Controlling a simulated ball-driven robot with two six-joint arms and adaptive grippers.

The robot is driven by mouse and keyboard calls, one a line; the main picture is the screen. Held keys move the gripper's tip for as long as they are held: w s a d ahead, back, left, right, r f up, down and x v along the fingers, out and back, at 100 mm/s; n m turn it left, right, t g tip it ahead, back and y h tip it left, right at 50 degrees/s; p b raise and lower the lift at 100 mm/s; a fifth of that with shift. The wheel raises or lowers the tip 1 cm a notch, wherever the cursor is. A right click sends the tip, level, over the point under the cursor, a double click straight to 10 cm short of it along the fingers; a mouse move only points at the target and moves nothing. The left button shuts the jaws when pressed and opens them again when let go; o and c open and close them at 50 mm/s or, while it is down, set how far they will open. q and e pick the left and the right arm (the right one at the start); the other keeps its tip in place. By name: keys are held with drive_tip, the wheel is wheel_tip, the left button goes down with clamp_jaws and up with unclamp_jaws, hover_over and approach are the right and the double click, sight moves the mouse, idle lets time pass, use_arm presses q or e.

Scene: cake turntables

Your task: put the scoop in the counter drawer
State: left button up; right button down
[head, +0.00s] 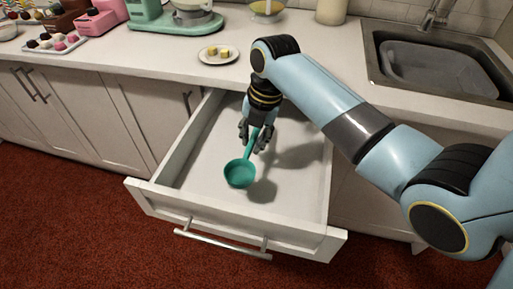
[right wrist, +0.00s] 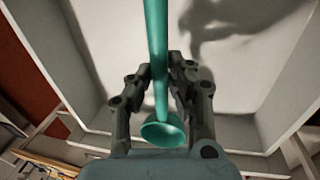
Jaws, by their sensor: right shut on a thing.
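The teal scoop (head: 240,173) is over the open counter drawer (head: 290,228) in the head view. Its round bowl hangs toward the drawer front and its handle runs up to my right gripper (head: 256,140). In the right wrist view the scoop's handle (right wrist: 157,50) passes between the fingers of my right gripper (right wrist: 160,85), which are shut on it. The drawer's pale floor shows below, with shadows of the scoop and arm on it. I cannot tell whether the scoop touches the floor. My left gripper is out of view.
The white counter (head: 150,60) runs behind the drawer, with a plate of small yellow pieces (head: 219,54), a green stand mixer (head: 180,18) and a tray of sweets (head: 55,42). A sink (head: 440,65) is at the right. The drawer looks otherwise empty.

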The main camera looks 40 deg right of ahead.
sight(254, 157)
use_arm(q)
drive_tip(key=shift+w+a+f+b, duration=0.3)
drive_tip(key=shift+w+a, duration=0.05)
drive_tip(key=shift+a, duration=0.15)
use_arm(e)
wheel_tip(254, 157, down, 7)
drive_tip(key=shift+d+r, duration=0.1)
drive_tip(key=shift+r, duration=0.05)
drive_tip(key=c, duration=1.2)
unclamp_jaws()
drive_tip(key=shift+c, duration=0.2)
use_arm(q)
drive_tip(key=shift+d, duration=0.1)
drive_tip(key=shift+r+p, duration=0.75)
use_arm(e)
wheel_tip(254, 157, up, 12)
drive_tip(key=s+d, duration=0.1)
drive_tip(key=shift+s+d, duration=0.2)
drive_tip(key=shift+s, duration=0.2)
